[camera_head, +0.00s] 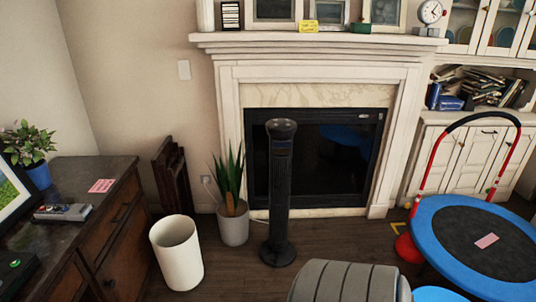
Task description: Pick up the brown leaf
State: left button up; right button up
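A potted plant with long green upright leaves (229,177) stands on the floor to the left of the fireplace. One orange-brown leaf (231,204) shows low at the front of the plant, just above the rim of its pale pot (233,229). The leaf is small in the view, and I cannot tell how it is attached. Neither of my grippers is in view.
A white bin (176,254) stands left of the pot and a black tower fan (281,195) to its right. A grey ribbed seat (344,283) is at the bottom. A dark cabinet (113,222) is left, a blue-rimmed trampoline (432,225) right. Some wood floor is clear before the pot.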

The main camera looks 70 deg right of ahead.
aim_at(230, 208)
jog(key=z, duration=1.8)
jog(key=i+u, duration=0.45)
jog(key=i, duration=1.1)
